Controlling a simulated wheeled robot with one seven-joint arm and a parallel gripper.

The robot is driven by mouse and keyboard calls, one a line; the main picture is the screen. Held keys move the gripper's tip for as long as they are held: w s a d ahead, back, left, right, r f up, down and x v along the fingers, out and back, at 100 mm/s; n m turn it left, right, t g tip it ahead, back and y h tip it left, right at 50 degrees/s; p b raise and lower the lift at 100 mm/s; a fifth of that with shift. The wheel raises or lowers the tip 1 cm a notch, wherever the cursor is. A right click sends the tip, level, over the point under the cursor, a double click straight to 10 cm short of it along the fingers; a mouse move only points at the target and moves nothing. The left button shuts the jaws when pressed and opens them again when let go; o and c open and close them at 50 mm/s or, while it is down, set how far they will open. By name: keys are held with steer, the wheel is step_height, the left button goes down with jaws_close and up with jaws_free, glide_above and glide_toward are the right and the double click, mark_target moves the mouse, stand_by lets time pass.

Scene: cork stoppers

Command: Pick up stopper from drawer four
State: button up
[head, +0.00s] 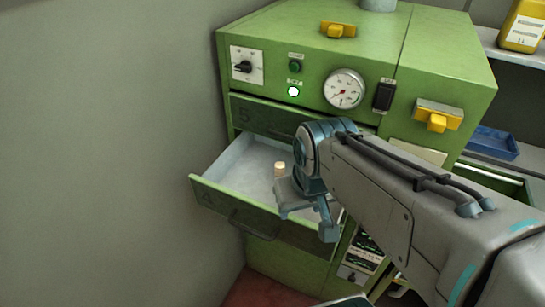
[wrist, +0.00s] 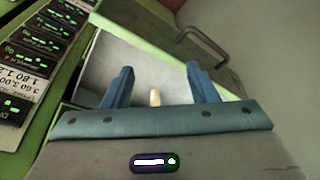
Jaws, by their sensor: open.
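The drawer marked 4 (head: 215,197) is pulled open from the green cabinet, and its pale inside shows. A small tan cork stopper (head: 280,169) stands in it, beside my gripper in the head view. In the wrist view the stopper (wrist: 155,97) shows between my gripper's two blue fingers (wrist: 160,82), nearer the middle of the gap. My gripper is open and empty, over the drawer. I cannot tell how far the fingertips are above the stopper. In the head view my arm hides the drawer's right part.
The green cabinet (head: 290,40) rises behind the drawer, with a closed drawer marked 5 (head: 255,117) just above it. A grey wall (head: 100,120) stands close on the left. A blue tray (head: 490,142) and a yellow container (head: 522,25) are on shelves at right.

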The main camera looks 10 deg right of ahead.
steer(key=b, duration=0.1)
steer(key=m+t+h+b, duration=0.2)
steer(key=m+t+b, duration=0.2)
steer(key=b, duration=2.2)
glide_toward(280, 165)
steer(key=x, duration=0.1)
steer(key=b+x, duration=0.1)
steer(key=x, duration=0.1)
steer(key=a+x, duration=0.1)
steer(key=x, duration=0.1)
steer(key=shift+w+f+b, duration=0.1)
steer(key=shift+f+b, duration=0.25)
steer(key=shift+b, duration=0.05)
steer(key=x, duration=0.2)
steer(key=d+b+x, duration=0.1)
steer(key=x, duration=0.2)
steer(key=shift+w, duration=0.1)
steer(key=c, duration=1)
